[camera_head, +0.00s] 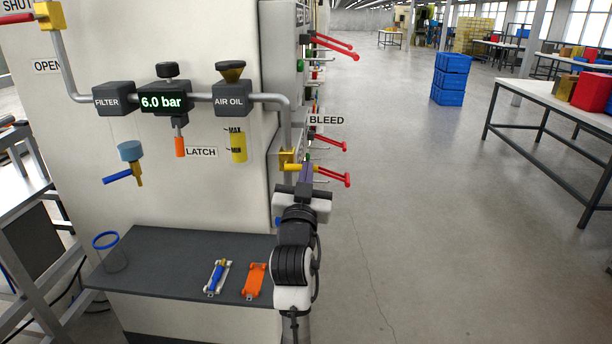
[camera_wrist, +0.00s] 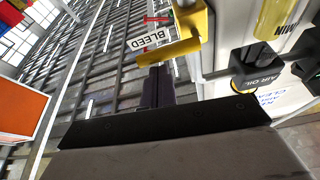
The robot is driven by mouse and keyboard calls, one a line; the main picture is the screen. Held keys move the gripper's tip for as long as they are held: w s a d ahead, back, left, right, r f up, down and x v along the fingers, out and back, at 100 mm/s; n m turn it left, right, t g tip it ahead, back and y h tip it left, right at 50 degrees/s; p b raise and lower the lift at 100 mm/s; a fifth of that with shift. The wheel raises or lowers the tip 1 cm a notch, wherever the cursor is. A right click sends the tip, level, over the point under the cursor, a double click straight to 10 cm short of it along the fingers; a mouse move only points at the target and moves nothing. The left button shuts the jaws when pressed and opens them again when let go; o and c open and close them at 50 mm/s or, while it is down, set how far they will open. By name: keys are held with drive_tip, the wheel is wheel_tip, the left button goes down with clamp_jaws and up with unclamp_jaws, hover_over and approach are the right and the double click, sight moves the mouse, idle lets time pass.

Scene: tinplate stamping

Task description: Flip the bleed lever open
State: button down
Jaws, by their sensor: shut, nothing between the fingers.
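The yellow bleed valve (camera_head: 289,160) sits at the lower end of the grey pipe on the panel's right edge, below the BLEED label (camera_head: 326,120). In the wrist view a yellow bent piece (camera_wrist: 183,40) of it shows next to the BLEED label (camera_wrist: 149,37). My gripper (camera_head: 306,170) is right beside the valve, slightly right of and below it. In the wrist view the dark fingers of my gripper (camera_wrist: 157,75) are together and empty, with their tips close to the yellow piece's lower edge. I cannot tell if they touch. The lever's exact angle is unclear.
Red clamp handles (camera_head: 335,178) stick out just right of my gripper. Open floor lies to the right.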

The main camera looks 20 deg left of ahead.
drive_tip(key=shift+f+m+b, duration=0.3)
drive_tip(key=shift+b, duration=0.1)
drive_tip(key=f+m+h+b, duration=0.1)
drive_tip(key=m+h+b, duration=0.1)
drive_tip(key=m+b, duration=0.3)
drive_tip(key=a+f+m+g+h+b, duration=0.1)
drive_tip(key=f+m+h+b, duration=0.1)
drive_tip(key=m+b, duration=0.3)
drive_tip(key=a+f+m+g+h+b, duration=0.1)
drive_tip(key=m+h+b, duration=0.1)
drive_tip(key=m+b, duration=0.2)
drive_tip(key=shift+s+a+f+m+b, duration=0.25)
drive_tip(key=shift+s+m+b, duration=0.15)
drive_tip(key=shift+m, duration=0.3)
drive_tip(key=shift+w+r, duration=0.1)
